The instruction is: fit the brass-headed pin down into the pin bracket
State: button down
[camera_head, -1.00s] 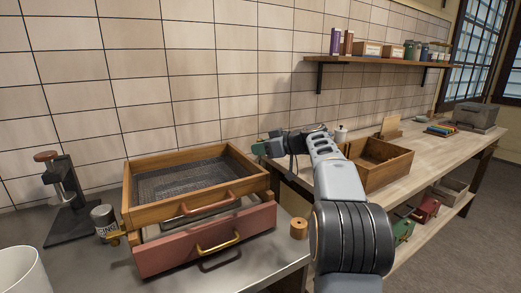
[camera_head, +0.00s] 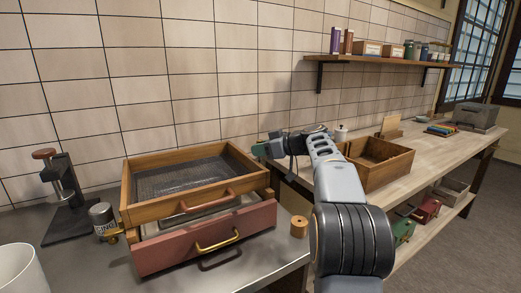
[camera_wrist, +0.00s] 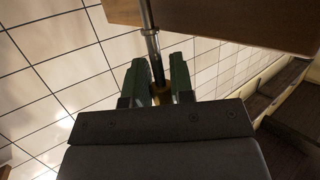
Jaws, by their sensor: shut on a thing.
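My gripper (camera_wrist: 160,85) has green fingers, which show close on either side of the pin in the wrist view. It is shut on the pin (camera_wrist: 150,35), a thin metal rod running up the picture from a brass-coloured part (camera_wrist: 160,95) between the fingers. In the head view my gripper (camera_head: 258,150) hangs at the back right of the wooden tray (camera_head: 128,214), and the pin cannot be made out there. I cannot surely identify the pin bracket in either view.
The tray sits above a red drawer (camera_head: 170,255) with a brass handle. A stand with a brown knob (camera_head: 44,153), a can (camera_head: 103,217) and a wooden spool (camera_head: 299,227) are nearby. A wooden box (camera_head: 390,172) stands on the right bench. A brown board (camera_wrist: 225,25) crosses the wrist view's top right.

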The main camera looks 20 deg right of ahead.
jog(key=shift+f+b, duration=0.8)
jog(key=shift+b, duration=0.05)
jog(key=c, duration=1.3)
grip_release()
jog(key=o, duration=0.4)
jog(key=shift+s, duration=0.1)
jog(key=v, duration=1.3)
jog(key=shift+s+d+r+p, duration=0.2)
jog(key=shift+d+r+p, duration=0.05)
jog(key=shift+r+p, duration=0.05)
